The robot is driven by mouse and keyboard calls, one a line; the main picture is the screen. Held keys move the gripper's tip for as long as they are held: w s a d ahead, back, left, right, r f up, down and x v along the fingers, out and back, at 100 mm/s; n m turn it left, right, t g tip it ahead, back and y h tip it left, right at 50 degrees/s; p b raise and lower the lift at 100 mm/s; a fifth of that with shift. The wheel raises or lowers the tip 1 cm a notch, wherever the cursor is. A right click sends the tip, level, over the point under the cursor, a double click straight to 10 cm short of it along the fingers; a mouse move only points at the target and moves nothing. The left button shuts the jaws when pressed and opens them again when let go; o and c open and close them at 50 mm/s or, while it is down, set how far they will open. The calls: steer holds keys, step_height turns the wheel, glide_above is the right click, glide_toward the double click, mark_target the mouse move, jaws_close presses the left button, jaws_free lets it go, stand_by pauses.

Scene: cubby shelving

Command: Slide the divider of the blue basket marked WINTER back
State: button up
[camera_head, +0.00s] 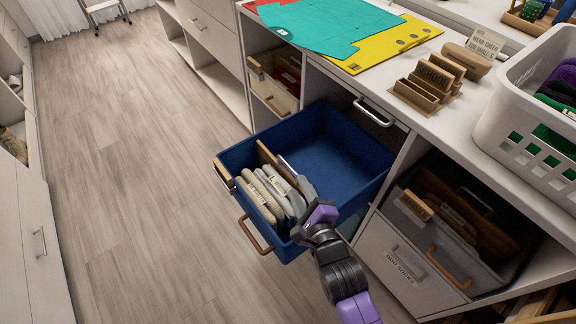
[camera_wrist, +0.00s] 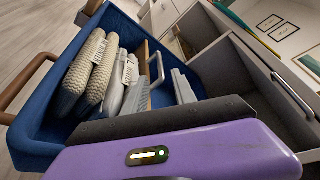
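The blue basket (camera_head: 335,148) is pulled out of the shelving. I cannot read a WINTER mark on it. A wooden divider (camera_head: 268,158) stands across it behind folded beige and grey knitwear (camera_head: 262,194), which is packed at the front. The back part of the basket is empty. My gripper (camera_head: 317,214) is at the basket's right side, by the end of the knitwear.
The basket has a wooden front handle (camera_head: 255,236). A grey bin marked ODD SOCKS (camera_head: 405,278) is in the cubby to the right. A white laundry basket (camera_head: 510,120) and wooden card holders (camera_head: 430,82) stand on the top. The floor at left is clear.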

mark_target(288, 165)
steer(key=b+x, duration=0.1)
steer(key=x, duration=0.9)
steer(key=shift+b, duration=0.35)
steer(key=shift+c, duration=0.4)
jaws_close()
steer(key=shift+f, duration=0.1)
stand_by(0.4)
